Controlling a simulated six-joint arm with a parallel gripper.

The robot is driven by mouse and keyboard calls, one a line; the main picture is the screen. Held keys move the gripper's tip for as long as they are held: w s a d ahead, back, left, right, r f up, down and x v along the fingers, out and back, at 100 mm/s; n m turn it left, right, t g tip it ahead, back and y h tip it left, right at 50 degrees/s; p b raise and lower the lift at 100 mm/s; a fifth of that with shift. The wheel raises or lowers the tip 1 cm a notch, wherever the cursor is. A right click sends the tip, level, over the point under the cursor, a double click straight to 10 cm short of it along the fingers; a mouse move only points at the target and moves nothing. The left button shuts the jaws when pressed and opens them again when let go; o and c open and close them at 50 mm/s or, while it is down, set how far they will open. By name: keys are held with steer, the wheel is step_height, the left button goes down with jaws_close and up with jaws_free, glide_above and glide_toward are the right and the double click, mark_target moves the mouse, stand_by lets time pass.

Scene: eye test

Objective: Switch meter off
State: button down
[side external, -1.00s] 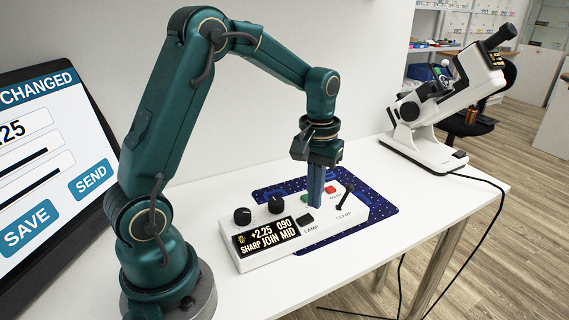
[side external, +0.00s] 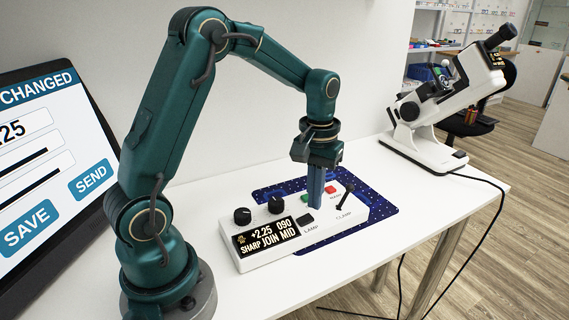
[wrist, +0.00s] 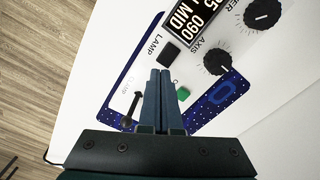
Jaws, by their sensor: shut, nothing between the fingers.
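The white lensmeter (side external: 428,125) stands tilted on its base at the back right of the table, with a black eyepiece at its top. A black LAMP switch (side external: 306,219) also shows in the wrist view (wrist: 168,53). A green button (side external: 305,198) and a red button (side external: 330,189) sit behind it. My gripper (side external: 315,207) is shut and empty, pointing down over the box by the LAMP switch and green button. Contact cannot be told.
Two black knobs (side external: 243,216) (side external: 276,204) and a CLAMP lever (side external: 346,195) stand up from the box. A blue patterned mat (side external: 384,210) lies under it. A screen (side external: 45,160) stands at left. A cable (side external: 498,205) hangs over the right table edge.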

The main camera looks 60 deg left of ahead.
steer(key=shift+f, duration=1.1)
stand_by(0.4)
step_height(320, 180, up, 7)
stand_by(0.8)
steer(key=shift+d+r, duration=0.1)
steer(key=s+d+r+m+t, duration=0.2)
steer(key=s+d+r+t, duration=0.1)
steer(key=s+d+r, duration=0.3)
steer(key=s+d+f+m+t, duration=0.1)
steer(key=s+f+m+t, duration=0.1)
steer(key=s, duration=0.6)
steer(key=shift+d+f+m+t, duration=0.3)
steer(key=shift+d+m, duration=0.05)
steer(key=shift+m, duration=0.55)
